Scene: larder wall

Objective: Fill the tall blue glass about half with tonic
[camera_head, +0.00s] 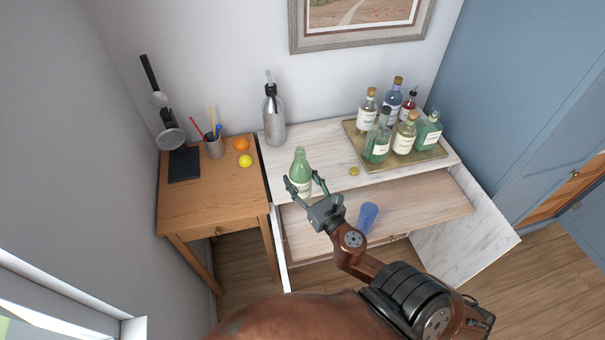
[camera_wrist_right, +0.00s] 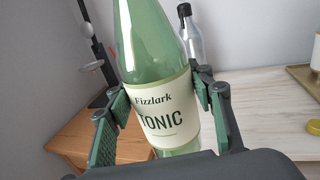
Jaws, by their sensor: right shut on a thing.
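The green tonic bottle (camera_head: 300,172) has a white label reading "Fizzlark TONIC". My right gripper (camera_head: 305,187) is shut on it around the label, and the bottle is close to upright. In the right wrist view the tonic bottle (camera_wrist_right: 160,90) sits between both finger pads of the right gripper (camera_wrist_right: 160,115); its top is cut off there. The tall blue glass (camera_head: 367,217) stands on the lower pull-out board, to the right of the bottle and partly behind my right arm. I cannot see what is in it. My left gripper is not in view.
A tray (camera_head: 428,157) with several bottles stands at the back right of the white cabinet top (camera_head: 330,146). A grey siphon (camera_head: 273,115) stands at the back left. A small yellow cap (camera_head: 354,171) lies near the front edge. A wooden side table (camera_head: 215,190) holds fruit, a cup and a press.

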